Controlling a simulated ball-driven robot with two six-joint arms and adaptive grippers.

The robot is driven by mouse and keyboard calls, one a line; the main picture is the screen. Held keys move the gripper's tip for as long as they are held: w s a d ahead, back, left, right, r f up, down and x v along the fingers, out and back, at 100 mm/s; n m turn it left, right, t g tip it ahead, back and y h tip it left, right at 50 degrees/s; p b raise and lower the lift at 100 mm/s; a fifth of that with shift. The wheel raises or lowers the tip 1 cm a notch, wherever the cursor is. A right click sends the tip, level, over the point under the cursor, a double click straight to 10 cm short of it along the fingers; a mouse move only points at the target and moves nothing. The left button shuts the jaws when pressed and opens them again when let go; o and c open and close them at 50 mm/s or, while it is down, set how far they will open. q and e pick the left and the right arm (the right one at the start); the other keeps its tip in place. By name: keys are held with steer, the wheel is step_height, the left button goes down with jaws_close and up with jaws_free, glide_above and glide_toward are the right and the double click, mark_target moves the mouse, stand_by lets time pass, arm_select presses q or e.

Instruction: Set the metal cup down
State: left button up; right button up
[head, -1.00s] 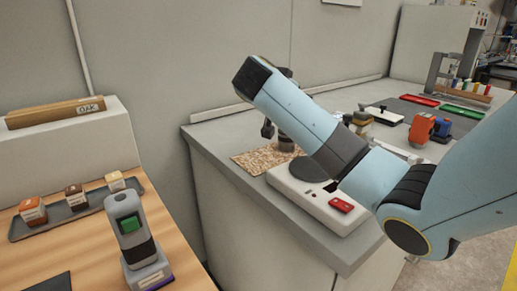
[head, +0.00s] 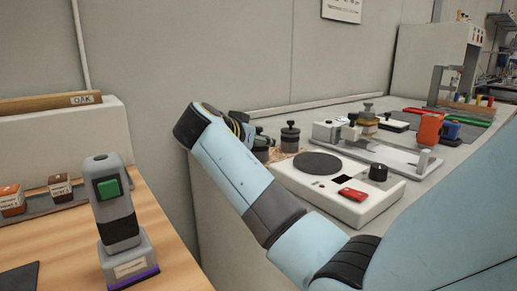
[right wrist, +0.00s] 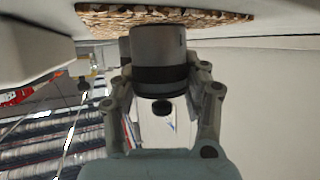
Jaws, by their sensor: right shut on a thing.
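The metal cup (right wrist: 158,60) is a grey cylinder with a black band and a black knob. In the right wrist view it sits between the fingers of my right gripper (right wrist: 160,85), which is shut on it. The cup's far end is at the edge of the speckled brown mat (right wrist: 200,17); I cannot tell whether it touches. In the head view my right gripper (head: 250,138) is partly hidden behind my own arm, beside the mat (head: 281,155). A dark knobbed cylinder (head: 290,140) stands just right of it. My left gripper is not in view.
A white device with a round dark plate (head: 318,164) and a red part stands right of the mat. Further right are a slide fixture (head: 400,157) and an orange block (head: 430,128). A grey handheld device with a green screen (head: 117,205) stands on the wooden table.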

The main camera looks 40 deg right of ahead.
steer(key=shift+r, duration=0.1)
steer(key=o, duration=1.4)
steer(key=shift+c, duration=0.2)
steer(key=shift+s+a+r, duration=0.1)
steer(key=shift+a, duration=0.3)
steer(key=v, duration=0.6)
steer(key=shift+s+a+r, duration=0.15)
steer(key=shift+a+r, duration=0.1)
steer(key=shift+a, duration=0.05)
